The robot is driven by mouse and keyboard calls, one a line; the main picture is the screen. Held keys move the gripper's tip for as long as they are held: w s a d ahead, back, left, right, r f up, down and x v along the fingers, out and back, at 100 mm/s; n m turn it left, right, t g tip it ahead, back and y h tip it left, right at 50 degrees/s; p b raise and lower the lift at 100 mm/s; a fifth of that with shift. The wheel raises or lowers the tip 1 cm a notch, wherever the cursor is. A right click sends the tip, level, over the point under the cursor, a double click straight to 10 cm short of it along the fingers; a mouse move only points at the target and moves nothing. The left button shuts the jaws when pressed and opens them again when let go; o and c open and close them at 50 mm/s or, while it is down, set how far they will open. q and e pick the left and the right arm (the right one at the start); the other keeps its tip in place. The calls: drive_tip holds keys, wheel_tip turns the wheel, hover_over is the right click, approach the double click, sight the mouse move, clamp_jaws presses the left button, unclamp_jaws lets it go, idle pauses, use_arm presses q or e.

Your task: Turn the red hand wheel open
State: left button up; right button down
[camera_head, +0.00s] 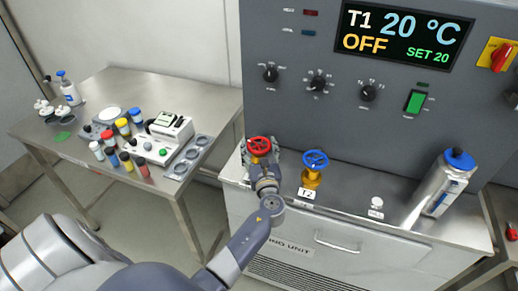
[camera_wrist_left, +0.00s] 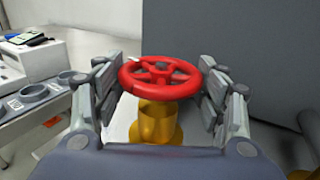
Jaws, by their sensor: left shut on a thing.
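The red hand wheel (camera_head: 259,146) sits on the ledge at the front of the grey control cabinet, left of a blue hand wheel. In the left wrist view the red wheel (camera_wrist_left: 160,77) lies level on top of a brass valve body (camera_wrist_left: 157,122). My left gripper (camera_head: 262,165) is at the red wheel, with one finger on each side of its rim. The left wrist view shows the fingers of the left gripper (camera_wrist_left: 160,85) shut on the wheel. In the head view my gripper hides most of the valve body. My right gripper is not in view.
The blue hand wheel (camera_head: 315,160) on its brass valve stands close to the right, behind a "T2" label (camera_head: 307,193). A silver bottle with a blue cap (camera_head: 443,184) stands further right. A steel table (camera_head: 112,84) with small bottles and a device is at left. The display (camera_head: 402,37) reads OFF.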

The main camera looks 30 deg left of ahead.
use_arm(q)
drive_tip(key=shift+r, duration=0.1)
drive_tip(key=o, duration=1.1)
drive_tip(key=shift+c, duration=0.2)
drive_tip(key=shift+w, duration=0.1)
drive_tip(key=v, duration=1.2)
